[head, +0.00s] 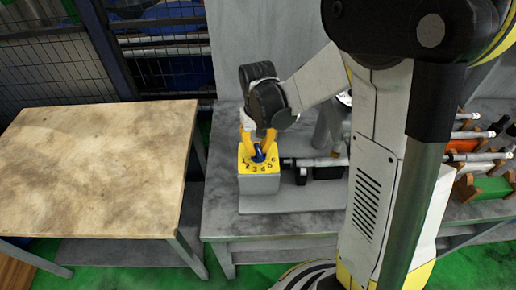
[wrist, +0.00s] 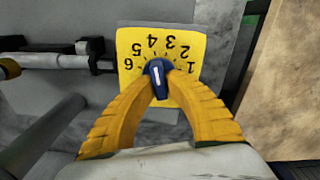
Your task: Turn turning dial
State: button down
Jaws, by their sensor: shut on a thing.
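The turning dial (wrist: 157,77) is a small blue knob with a white mark, set in a yellow plate (wrist: 190,36) with black numbers around it. In the head view the dial (head: 258,155) is on the yellow top of a grey box (head: 259,183). My gripper (wrist: 158,85) has yellow-orange fingers that come down from above, and their tips are closed on the two sides of the dial. It also shows over the box in the head view (head: 257,148). The white mark lies nearly upright in the wrist view. The fingers cover part of the plate's lower edge.
The box stands on a grey workbench (head: 222,220). A grey and black rod assembly (head: 318,161) is right beside it. Tools on wooden stands (head: 484,160) are at the far right. A bare wooden table (head: 95,165) stands to the left, across a narrow gap.

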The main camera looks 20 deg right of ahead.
dwell(0.4)
jog(key=c, duration=1.4)
grip_release()
notch_tip(320, 180, up, 12)
jog(key=t+b, duration=0.2)
jog(key=t, duration=0.2)
send_near(258, 147)
jog(key=s+r, duration=0.4)
jog(key=s+t, duration=0.1)
jog(key=s, duration=0.2)
jog(key=s+f+t, duration=0.1)
jog(key=s+t, duration=0.1)
jog(key=shift+s+f+n+b, duration=0.25)
jog(key=shift+s+n+b, duration=0.15)
